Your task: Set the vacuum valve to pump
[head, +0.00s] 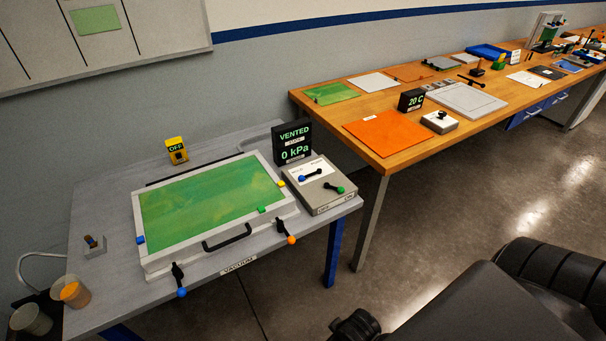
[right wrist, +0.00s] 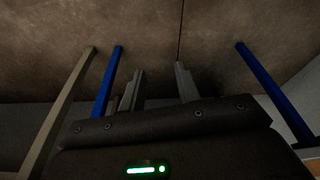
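A grey control box (head: 320,205) stands at the right end of the grey table. On its top are a black lever with a blue knob (head: 302,177) and a black lever with a green knob (head: 340,190). I cannot tell which lever is the vacuum valve, as the small labels are unreadable. A black display (head: 292,142) behind the box reads "VENTED" and "0 kPa". My right gripper (right wrist: 160,72) shows in the right wrist view, open and empty, with floor and table legs beyond it. My left gripper is not in view.
A shallow light-framed bath with a green surface (head: 205,200) fills the middle of the table (head: 105,205), with clamps along its front. A yellow "OFF" switch (head: 176,150) stands behind it, cups (head: 75,293) at the left. A wooden bench (head: 380,150) extends right.

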